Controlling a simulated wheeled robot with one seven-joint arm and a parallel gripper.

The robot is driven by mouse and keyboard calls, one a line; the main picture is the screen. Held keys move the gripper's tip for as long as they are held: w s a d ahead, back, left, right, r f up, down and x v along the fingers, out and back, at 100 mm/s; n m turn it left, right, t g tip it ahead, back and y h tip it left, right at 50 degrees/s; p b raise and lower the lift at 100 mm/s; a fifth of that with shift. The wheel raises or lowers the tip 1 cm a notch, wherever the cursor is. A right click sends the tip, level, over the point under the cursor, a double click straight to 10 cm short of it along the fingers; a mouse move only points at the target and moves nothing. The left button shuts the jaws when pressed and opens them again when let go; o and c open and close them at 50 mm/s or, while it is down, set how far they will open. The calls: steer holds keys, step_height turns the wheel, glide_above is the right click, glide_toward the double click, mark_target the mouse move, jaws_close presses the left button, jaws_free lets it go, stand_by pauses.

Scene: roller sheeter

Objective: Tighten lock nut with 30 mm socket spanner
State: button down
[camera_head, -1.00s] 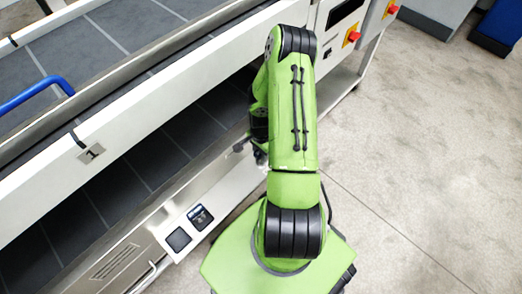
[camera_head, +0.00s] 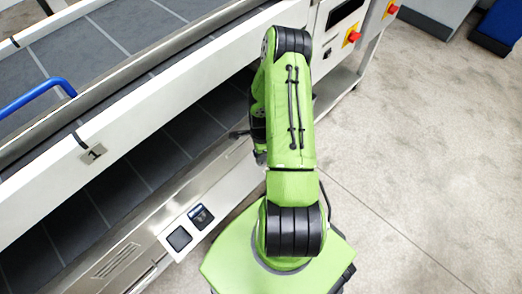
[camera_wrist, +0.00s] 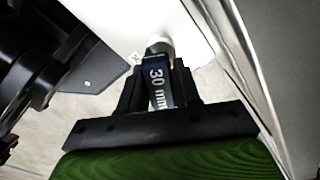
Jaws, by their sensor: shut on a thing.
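My gripper (camera_wrist: 158,78) is shut on the socket spanner in the wrist view. The spanner (camera_wrist: 157,90) has a dark blue body marked "30 mm" and points up the picture, away from the gripper. Its pale metal socket end (camera_wrist: 159,45) lies against or just in front of a white panel (camera_wrist: 130,22). I cannot tell whether it touches. No lock nut can be made out; the socket end may hide it. In the head view my arm hides most of the gripper and the spanner.
Dark rounded mechanical parts (camera_wrist: 40,70) and a grey plate (camera_wrist: 100,72) lie left of the spanner. A pale upright edge (camera_wrist: 262,85) runs close on the right. The sheeter (camera_head: 115,140) fills the left of the head view, with a blue handle (camera_head: 38,93). Open floor (camera_head: 420,180) lies right.

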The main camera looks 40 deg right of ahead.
steer(key=shift+m, duration=0.6)
steer(key=m+p, duration=0.1)
steer(key=m, duration=0.4)
steer(key=shift+r+m, duration=0.1)
steer(key=shift+m, duration=1)
steer(key=m, duration=0.5)
steer(key=shift+d+m+p, duration=0.1)
steer(key=shift+m+p, duration=0.2)
steer(key=shift+p, duration=0.1)
steer(key=shift+n, duration=0.5)
